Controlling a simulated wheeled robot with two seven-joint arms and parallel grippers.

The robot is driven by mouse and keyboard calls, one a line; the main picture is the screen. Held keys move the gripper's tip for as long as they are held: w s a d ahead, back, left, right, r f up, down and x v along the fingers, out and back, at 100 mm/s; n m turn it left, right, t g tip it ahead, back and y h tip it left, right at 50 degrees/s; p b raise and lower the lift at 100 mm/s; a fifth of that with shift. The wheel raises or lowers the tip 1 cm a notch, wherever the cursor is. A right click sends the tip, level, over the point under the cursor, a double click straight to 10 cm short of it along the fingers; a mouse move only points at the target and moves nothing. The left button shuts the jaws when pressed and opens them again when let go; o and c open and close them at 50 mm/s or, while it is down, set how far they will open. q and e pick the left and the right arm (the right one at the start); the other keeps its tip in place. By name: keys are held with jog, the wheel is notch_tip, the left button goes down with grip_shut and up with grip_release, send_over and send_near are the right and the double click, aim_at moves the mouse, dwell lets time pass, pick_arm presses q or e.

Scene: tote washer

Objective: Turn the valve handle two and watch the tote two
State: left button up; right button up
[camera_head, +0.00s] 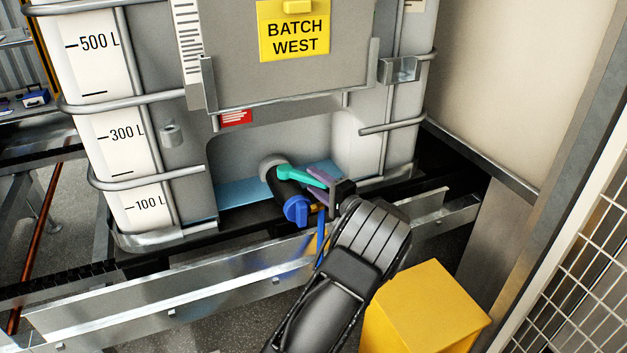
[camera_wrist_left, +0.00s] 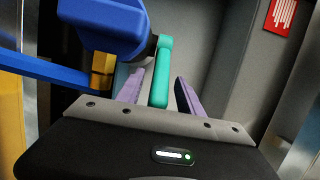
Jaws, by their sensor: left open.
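The tote (camera_head: 240,140) is a large grey container in a tube cage, with a yellow BATCH WEST sign and level marks on its left corner. A black valve with a blue cap (camera_head: 297,209) sticks out of its low front recess. The teal valve handle (camera_head: 297,175) points right and towards me. My left gripper (camera_head: 322,188) is at the handle's free end, its purple fingers apart. In the left wrist view the handle (camera_wrist_left: 160,75) lies between the open fingers (camera_wrist_left: 158,92), with gaps visible on both sides. The blue cap (camera_wrist_left: 105,25) is close by at upper left. My right gripper is out of view.
A metal rail (camera_head: 150,290) runs across below the tote. A yellow block (camera_head: 425,312) stands right of my left arm. A wire mesh panel (camera_head: 590,270) is at the far right. A blue strip (camera_wrist_left: 45,72) crosses the left of the wrist view.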

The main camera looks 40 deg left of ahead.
pick_arm(q)
jog(key=shift+w+a, duration=0.1)
jog(key=shift+a, duration=0.45)
jog(key=shift+c, duration=0.2)
grip_shut()
